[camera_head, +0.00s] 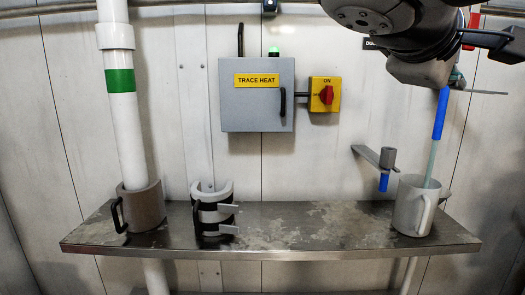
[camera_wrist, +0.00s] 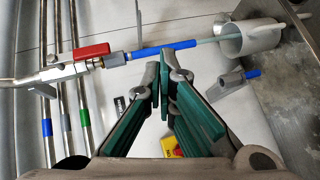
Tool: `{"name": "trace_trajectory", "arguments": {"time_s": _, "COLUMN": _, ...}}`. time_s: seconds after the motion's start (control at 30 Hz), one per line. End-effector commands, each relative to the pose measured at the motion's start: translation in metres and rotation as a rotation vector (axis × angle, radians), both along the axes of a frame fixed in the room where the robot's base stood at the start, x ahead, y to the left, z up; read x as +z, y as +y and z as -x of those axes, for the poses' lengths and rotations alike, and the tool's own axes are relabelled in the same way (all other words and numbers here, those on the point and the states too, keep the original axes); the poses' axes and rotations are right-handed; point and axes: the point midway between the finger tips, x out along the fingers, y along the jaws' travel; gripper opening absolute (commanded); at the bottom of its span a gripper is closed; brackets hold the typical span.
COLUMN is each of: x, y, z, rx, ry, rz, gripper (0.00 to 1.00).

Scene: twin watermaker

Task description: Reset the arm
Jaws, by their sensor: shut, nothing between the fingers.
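My gripper (camera_wrist: 160,82) shows in the wrist view with dark fingers and green pads. Its tips are together with nothing between them. In that view the tips appear just below a blue tube (camera_wrist: 165,48); whether they touch it I cannot tell. My dark arm (camera_head: 405,30) fills the top right of the head view, in front of the wall. The fingertips are hard to make out there. The blue tube also shows in the head view (camera_head: 440,113), with a pale stream or hose (camera_head: 431,160) running from it into a grey mug (camera_head: 411,208).
A red-handled valve (camera_wrist: 92,52) sits on piping beside the blue tube. A bracket holder with a blue tip (camera_head: 384,182) juts from the wall left of the mug. The metal shelf (camera_head: 300,228) carries a clamp-like part (camera_head: 212,208). A TRACE HEAT box (camera_head: 257,105) is behind.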

Motion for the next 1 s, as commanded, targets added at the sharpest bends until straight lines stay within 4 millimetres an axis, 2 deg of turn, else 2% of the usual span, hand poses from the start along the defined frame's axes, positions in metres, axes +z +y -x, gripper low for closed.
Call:
{"name": "trace_trajectory", "arguments": {"time_s": 0.03, "x": -0.027, "y": -0.01, "z": 0.017, "rx": -0.038, "ry": 0.036, "rz": -0.075, "gripper": 0.0}}
{"name": "trace_trajectory", "arguments": {"time_s": 0.1, "x": -0.069, "y": -0.019, "z": 0.041, "rx": -0.093, "ry": 0.088, "rz": -0.199, "gripper": 0.0}}
{"name": "trace_trajectory", "arguments": {"time_s": 0.27, "x": -0.161, "y": -0.023, "z": 0.102, "rx": -0.224, "ry": 0.205, "rz": -0.501, "gripper": 0.0}}
{"name": "trace_trajectory", "arguments": {"time_s": 0.3, "x": -0.181, "y": -0.02, "z": 0.117, "rx": -0.254, "ry": 0.232, "rz": -0.577, "gripper": 0.0}}
{"name": "trace_trajectory", "arguments": {"time_s": 0.4, "x": -0.226, "y": -0.007, "z": 0.151, "rx": -0.323, "ry": 0.296, "rz": -0.755, "gripper": 0.0}}
{"name": "trace_trajectory", "arguments": {"time_s": 0.6, "x": -0.288, "y": 0.033, "z": 0.206, "rx": -0.43, "ry": 0.399, "rz": -1.069, "gripper": 0.0}}
{"name": "trace_trajectory", "arguments": {"time_s": 0.7, "x": -0.31, "y": 0.057, "z": 0.229, "rx": -0.474, "ry": 0.448, "rz": -1.216, "gripper": 0.0}}
{"name": "trace_trajectory", "arguments": {"time_s": 1.0, "x": -0.252, "y": 0.057, "z": 0.222, "rx": -0.42, "ry": 0.387, "rz": -1.224, "gripper": 0.0}}
